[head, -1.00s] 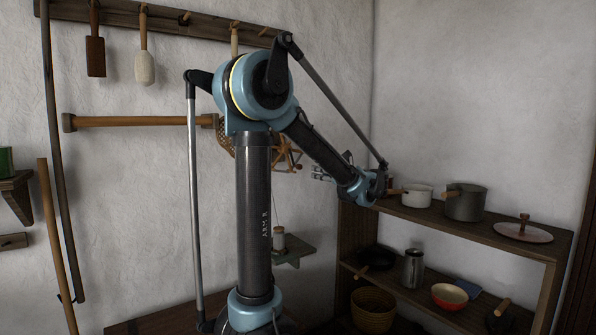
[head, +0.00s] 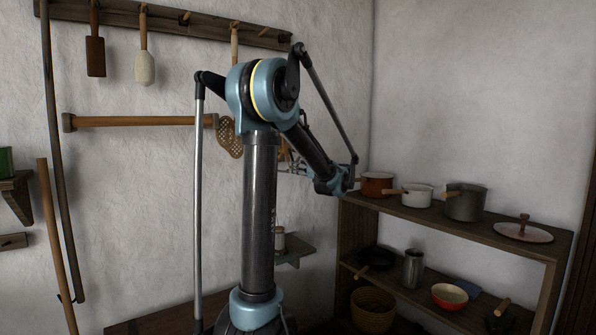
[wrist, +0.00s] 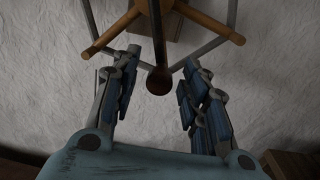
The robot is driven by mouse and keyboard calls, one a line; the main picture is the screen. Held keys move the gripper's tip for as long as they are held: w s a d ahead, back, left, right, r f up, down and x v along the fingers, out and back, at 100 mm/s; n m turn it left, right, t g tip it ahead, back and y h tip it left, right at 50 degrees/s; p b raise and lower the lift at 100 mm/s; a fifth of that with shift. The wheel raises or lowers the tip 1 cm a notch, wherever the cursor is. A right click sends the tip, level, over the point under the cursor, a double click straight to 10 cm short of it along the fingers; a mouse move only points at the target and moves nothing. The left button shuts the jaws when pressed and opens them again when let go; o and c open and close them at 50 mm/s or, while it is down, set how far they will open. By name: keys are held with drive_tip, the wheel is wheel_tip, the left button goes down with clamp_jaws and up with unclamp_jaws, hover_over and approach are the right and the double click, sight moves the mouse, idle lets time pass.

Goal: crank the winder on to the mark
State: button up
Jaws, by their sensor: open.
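The winder (wrist: 212,26) has wooden spokes and fills the top of the wrist view. A dark, round-ended crank handle (wrist: 159,82) hangs down in front of it, between my two blue-padded fingers. My gripper (wrist: 161,60) is open, with a gap on each side of the handle; I cannot tell whether either finger touches it. In the head view my arm hides most of the winder, and only a bit of its wood (head: 284,156) shows beside the arm. I cannot make out a mark in either view.
A small wall shelf (head: 295,250) holding a pale spool (head: 279,238) is below the winder. A pot rack (head: 480,230) stands to the right.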

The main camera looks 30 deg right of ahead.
drive_tip(key=shift+w, duration=0.25)
clamp_jaws()
drive_tip(key=shift+s, duration=0.15)
